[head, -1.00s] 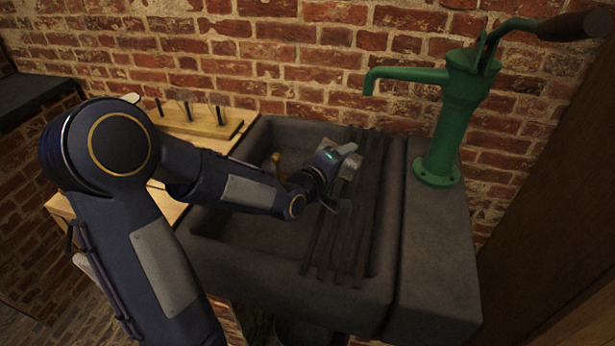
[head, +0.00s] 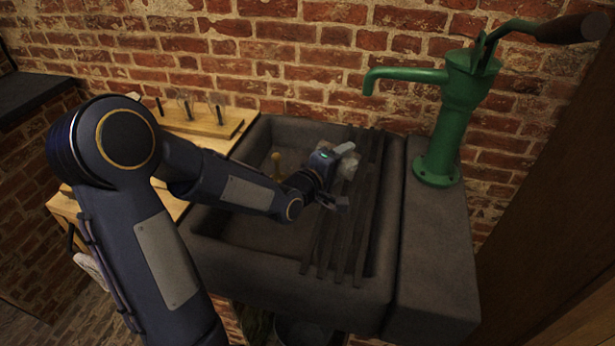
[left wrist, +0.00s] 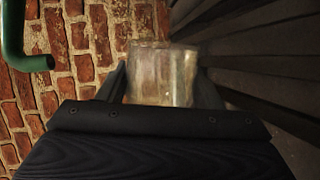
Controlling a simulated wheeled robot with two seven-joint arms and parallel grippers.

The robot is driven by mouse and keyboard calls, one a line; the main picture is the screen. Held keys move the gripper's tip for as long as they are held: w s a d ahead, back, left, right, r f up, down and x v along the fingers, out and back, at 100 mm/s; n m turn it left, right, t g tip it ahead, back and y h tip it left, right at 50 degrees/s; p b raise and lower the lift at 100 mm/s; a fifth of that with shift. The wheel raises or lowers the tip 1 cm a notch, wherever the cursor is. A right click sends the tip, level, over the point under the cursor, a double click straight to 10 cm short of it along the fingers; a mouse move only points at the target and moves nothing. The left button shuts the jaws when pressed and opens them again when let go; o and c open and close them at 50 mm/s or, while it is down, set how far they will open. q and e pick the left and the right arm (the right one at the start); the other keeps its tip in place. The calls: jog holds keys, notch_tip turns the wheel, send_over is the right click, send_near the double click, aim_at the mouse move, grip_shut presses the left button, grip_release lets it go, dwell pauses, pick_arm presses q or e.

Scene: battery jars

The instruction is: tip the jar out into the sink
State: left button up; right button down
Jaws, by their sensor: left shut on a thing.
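A clear glass jar (left wrist: 160,74) is between the two fingers of my left gripper (left wrist: 162,88) in the left wrist view, and the gripper is shut on it. What is inside the jar is too blurred to tell. In the head view my left gripper (head: 340,180) is over the dark stone sink (head: 250,228), at the slatted rack on its right side. The jar (head: 349,168) shows there only as a small pale shape beside the fingers. The wrist view is turned on its side, with the bricks at left and the slats at right. My right gripper is not in view.
Dark slats (head: 325,245) lie across the right part of the sink. A green hand pump (head: 445,120) stands on the right ledge, its spout above the sink's back. A wooden rack (head: 205,124) with glass jars stands at left. A small brass-coloured piece (head: 277,168) stands in the basin.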

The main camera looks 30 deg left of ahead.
pick_arm(q)
jog(key=shift+a+r+n, duration=0.15)
jog(key=shift+r+n, duration=0.2)
jog(key=shift+n, duration=0.15)
dwell(0.4)
jog(key=shift+a+f+n+t+h, duration=0.3)
jog(key=shift+f+n+h, duration=0.1)
jog(key=shift+n, duration=0.4)
dwell(0.4)
jog(key=shift+a+r+n+p, duration=0.3)
jog(key=shift+r+n, duration=0.2)
jog(key=shift+n, duration=0.2)
jog(key=shift+a+f+n+t+b, duration=0.4)
jog(key=shift+f+n+t, duration=0.1)
jog(key=shift+n, duration=0.3)
jog(key=shift+a+r+n+p, duration=0.15)
jog(key=shift+r+n+p, duration=0.1)
jog(key=shift+n+p, duration=0.1)
jog(key=shift+s+a+r+n+t+p, duration=0.2)
jog(key=shift+a+n+t+p, duration=0.15)
jog(key=shift+n, duration=0.3)
jog(key=n, duration=0.1)
jog(key=a+n+t, duration=0.1)
jog(key=a+n+p, duration=0.1)
jog(key=n, duration=0.1)
jog(key=shift+a+r, duration=0.1)
jog(key=shift+r, duration=0.15)
